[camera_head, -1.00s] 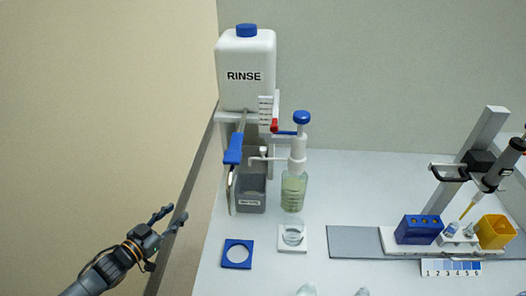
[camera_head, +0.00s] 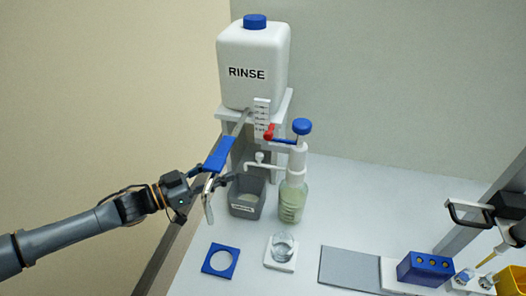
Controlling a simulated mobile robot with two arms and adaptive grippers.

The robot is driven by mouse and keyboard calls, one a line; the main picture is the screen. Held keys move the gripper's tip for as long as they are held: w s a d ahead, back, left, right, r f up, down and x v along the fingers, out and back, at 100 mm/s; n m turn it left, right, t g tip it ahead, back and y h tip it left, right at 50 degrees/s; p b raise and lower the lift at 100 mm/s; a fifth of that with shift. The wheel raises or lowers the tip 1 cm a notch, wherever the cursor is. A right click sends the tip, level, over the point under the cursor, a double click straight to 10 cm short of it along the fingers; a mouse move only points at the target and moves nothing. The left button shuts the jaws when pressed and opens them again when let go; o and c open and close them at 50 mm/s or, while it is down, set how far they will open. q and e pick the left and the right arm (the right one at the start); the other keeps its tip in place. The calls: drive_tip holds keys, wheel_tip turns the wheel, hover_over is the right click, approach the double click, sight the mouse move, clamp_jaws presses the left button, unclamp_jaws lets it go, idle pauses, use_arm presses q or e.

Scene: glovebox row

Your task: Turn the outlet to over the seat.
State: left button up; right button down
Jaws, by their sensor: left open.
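The outlet is a thin metal arm with a blue sleeve (camera_head: 219,154) and a down-turned metal spout (camera_head: 208,206), coming from under the white RINSE tank (camera_head: 254,68). Two square seats lie on the bench: a blue one with a round hole (camera_head: 220,261), empty, and a white one (camera_head: 280,264) bearing a small clear beaker (camera_head: 283,246). The spout hangs behind the blue seat in the picture, left of the grey bin. My left gripper (camera_head: 217,176) is open, its fingers at the lower end of the blue sleeve; I cannot tell whether they touch it. My right gripper is not in view.
A grey bin (camera_head: 247,197) and a pump bottle (camera_head: 292,199) with a blue top stand close right of the outlet. A grey plate (camera_head: 349,266), a blue block (camera_head: 425,268) and a pipette stand lie farther right. Bench behind them is clear.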

sight(259, 154)
use_arm(q)
drive_tip(key=p+x, duration=0.1)
drive_tip(key=x, duration=0.9)
drive_tip(key=shift+w+d+p, duration=0.1)
drive_tip(key=shift+d+p, duration=0.05)
drive_tip(key=shift+p, duration=0.2)
drive_tip(key=shift+w+d, duration=0.3)
drive_tip(key=shift+d, duration=0.3)
drive_tip(key=shift+c, duration=0.7)
drive_tip(key=c, duration=0.7)
clamp_jaws()
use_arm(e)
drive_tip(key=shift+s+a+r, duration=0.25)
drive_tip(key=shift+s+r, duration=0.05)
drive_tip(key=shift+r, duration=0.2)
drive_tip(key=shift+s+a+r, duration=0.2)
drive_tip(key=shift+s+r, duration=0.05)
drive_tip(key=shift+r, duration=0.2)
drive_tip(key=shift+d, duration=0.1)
